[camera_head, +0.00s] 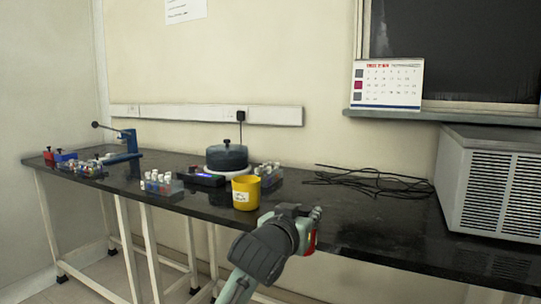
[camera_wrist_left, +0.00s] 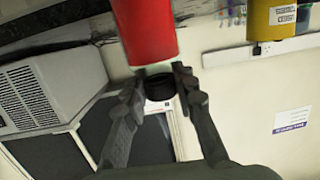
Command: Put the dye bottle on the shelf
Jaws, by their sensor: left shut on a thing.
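My left gripper (camera_head: 311,218) is above the front edge of the dark bench in the head view. It is shut on the dye bottle, a red bottle (camera_head: 311,243) mostly hidden behind the gripper. In the left wrist view, which is upside down, the red bottle (camera_wrist_left: 146,30) has a black cap (camera_wrist_left: 157,87) between the two fingers (camera_wrist_left: 160,80). The bottle's far end is cut off by the frame. A narrow grey ledge (camera_head: 440,116) runs under the window, with a calendar on it; I cannot tell whether it is the shelf. My right gripper is not in view.
The black bench (camera_head: 350,225) holds a yellow cup (camera_head: 246,193), a round dark pot (camera_head: 227,157), tube racks (camera_head: 161,184) and loose black cables (camera_head: 370,181). A white vented box (camera_head: 487,190) stands at the right. The calendar (camera_head: 386,84) stands on the ledge's left part.

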